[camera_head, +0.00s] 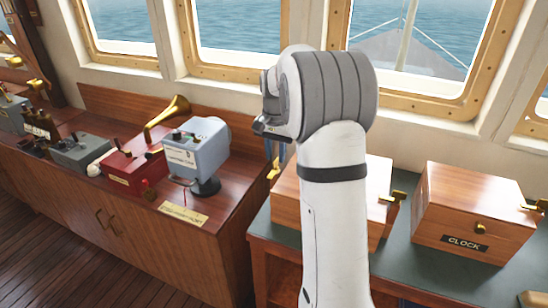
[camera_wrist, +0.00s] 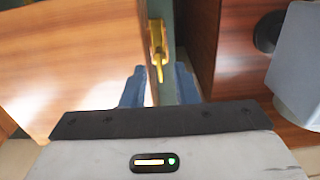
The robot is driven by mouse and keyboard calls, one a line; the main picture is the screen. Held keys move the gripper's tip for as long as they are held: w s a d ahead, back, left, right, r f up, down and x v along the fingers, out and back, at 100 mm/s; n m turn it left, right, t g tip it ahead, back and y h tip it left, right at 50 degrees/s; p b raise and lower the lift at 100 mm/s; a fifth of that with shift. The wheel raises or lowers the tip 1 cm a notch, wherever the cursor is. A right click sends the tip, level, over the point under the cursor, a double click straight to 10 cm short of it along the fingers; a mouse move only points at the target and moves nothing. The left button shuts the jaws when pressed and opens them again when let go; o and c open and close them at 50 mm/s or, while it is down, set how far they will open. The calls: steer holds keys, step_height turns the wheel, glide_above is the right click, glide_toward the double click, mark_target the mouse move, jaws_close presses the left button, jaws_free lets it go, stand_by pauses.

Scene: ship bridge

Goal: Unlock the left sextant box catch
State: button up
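The sextant box (camera_head: 283,196) is a wooden box, largely hidden behind my arm in the head view; it fills the left of the wrist view (camera_wrist: 70,55). Its left brass catch (camera_head: 274,170) sits on the box's left side. In the wrist view the catch (camera_wrist: 157,42) has a thin lever, whose tip appears between my fingertips. Contact cannot be told. My gripper (camera_wrist: 159,72) is open, with two blue fingers apart and nothing clamped. In the head view its fingers (camera_head: 275,150) show just above the left catch. A right brass catch (camera_head: 391,197) shows beyond my arm.
A wooden box labelled CLOCK (camera_head: 470,215) stands to the right on the green top (camera_head: 405,262). To the left, a wooden cabinet (camera_head: 125,215) bears a grey instrument (camera_head: 196,150) and a red box with a brass horn (camera_head: 168,115). The gap beside the sextant box is narrow.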

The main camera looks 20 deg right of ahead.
mark_target(275, 161)
steer(key=shift+r, duration=3.2)
steer(key=shift+s+a+r, duration=0.1)
steer(key=shift+s+a, duration=0.05)
steer(key=shift+s, duration=0.1)
steer(key=s+a+r+n+t, duration=0.1)
steer(key=s+a+n, duration=0.1)
steer(key=s+a, duration=0.3)
steer(key=s+a+r+n, duration=0.1)
steer(key=s+a+n, duration=0.1)
steer(key=s, duration=0.5)
steer(key=s+a+f+n+t, duration=0.1)
steer(key=s+a+f+n, duration=0.1)
steer(key=s, duration=0.6)
steer(key=s+a+f+n+t, duration=0.1)
steer(key=s+a+f+n, duration=0.2)
steer(key=s, duration=0.5)
steer(key=shift+f, duration=0.7)
